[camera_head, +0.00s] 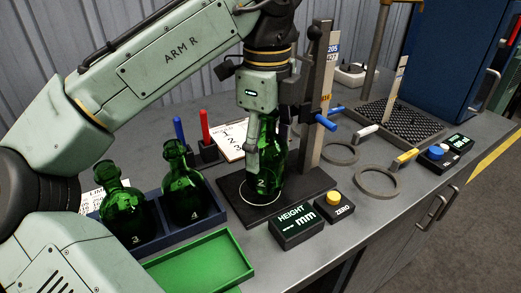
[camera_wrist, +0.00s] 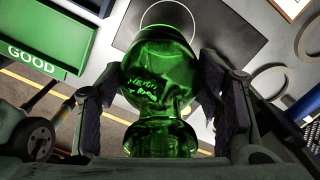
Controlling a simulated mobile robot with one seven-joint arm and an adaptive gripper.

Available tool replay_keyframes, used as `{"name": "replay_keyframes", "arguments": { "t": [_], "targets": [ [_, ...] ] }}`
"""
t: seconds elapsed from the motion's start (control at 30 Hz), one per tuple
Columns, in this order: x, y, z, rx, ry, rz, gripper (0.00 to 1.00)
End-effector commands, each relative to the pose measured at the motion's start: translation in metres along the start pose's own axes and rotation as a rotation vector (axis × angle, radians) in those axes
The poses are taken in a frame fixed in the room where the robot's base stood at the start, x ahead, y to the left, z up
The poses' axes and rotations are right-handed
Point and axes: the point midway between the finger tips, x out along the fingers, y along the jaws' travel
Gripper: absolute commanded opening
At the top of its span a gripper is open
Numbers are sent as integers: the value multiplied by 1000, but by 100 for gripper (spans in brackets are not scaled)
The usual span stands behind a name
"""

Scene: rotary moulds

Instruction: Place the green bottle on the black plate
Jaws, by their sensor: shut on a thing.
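My gripper (camera_head: 258,150) is shut on a green bottle (camera_head: 270,170), marked 2, which it holds upright. In the wrist view the fingers clasp both sides of the bottle (camera_wrist: 158,75). The bottle is over the black plate (camera_head: 312,184) of the height stand, at the plate's white ring (camera_head: 246,203). The plate also shows beyond the bottle in the wrist view (camera_wrist: 225,20). I cannot tell whether the bottle's base touches the plate.
Two more green bottles, marked 3 (camera_head: 127,215) and 4 (camera_head: 183,195), stand in a dark blue crate (camera_head: 212,221). A green tray (camera_head: 205,264) lies in front. The upright post (camera_head: 318,110) with its blue-tipped handle (camera_head: 325,122) stands close right of the bottle. The HEIGHT display (camera_head: 297,226) borders the plate.

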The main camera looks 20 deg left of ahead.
Motion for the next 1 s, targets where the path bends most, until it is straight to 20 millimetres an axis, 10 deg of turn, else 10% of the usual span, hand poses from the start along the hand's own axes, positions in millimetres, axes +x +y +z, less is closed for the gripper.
{"name": "replay_keyframes", "arguments": {
  "t": [0.87, 0.9, 1.0],
  "targets": [
    [41, -11, 16, 1, 1, -2, 20],
    [41, -11, 16, 1, 0, -1, 61],
    [41, -11, 16, 0, -1, -1, 68]
  ]
}}
